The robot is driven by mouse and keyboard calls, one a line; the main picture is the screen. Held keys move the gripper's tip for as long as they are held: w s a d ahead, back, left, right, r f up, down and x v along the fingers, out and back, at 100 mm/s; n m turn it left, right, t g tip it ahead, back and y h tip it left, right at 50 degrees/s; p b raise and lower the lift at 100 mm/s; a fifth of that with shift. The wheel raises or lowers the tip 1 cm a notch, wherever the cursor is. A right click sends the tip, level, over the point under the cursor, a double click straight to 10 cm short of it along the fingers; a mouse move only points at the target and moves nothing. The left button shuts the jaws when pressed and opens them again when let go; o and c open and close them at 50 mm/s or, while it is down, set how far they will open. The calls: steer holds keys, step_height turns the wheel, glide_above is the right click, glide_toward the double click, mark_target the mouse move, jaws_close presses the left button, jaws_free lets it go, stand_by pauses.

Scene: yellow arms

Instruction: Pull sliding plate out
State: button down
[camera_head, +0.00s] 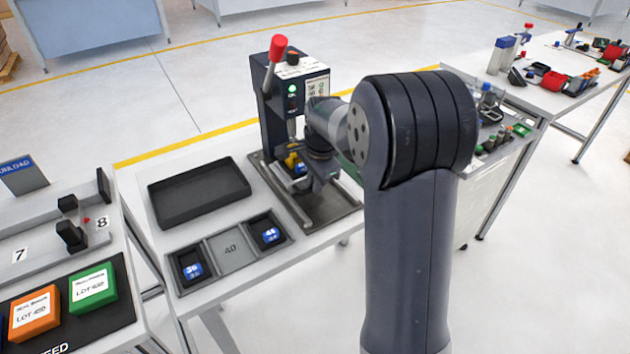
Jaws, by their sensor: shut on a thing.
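A dark press (297,100) with a red-knobbed lever and a lit green lamp stands on the white bench. A metal plate (335,207) extends from its foot; I cannot tell the sliding part from the fixed base. A yellow piece (291,161) and a blue piece (299,169) sit low in the press opening. My gripper (308,184) is low at the front of the press, just above the plate and beside these pieces. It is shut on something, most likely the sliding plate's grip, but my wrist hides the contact.
An empty black tray (199,194) lies left of the press. A feed table (60,255) stands left, and another bench (560,100) right. My arm hides the bench's right part.

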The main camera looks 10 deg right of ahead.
steer(key=s+d+b, duration=0.1)
steer(key=s+d, duration=0.3)
steer(key=s, duration=0.8)
steer(key=shift+s, duration=0.1)
steer(key=c, duration=1.5)
jaws_free()
steer(key=shift+s, duration=0.1)
steer(key=r, duration=0.3)
steer(key=s+r, duration=0.1)
steer(key=r, duration=0.6)
steer(key=shift+s+d+r+p, duration=0.35)
steer(key=shift+f, duration=0.15)
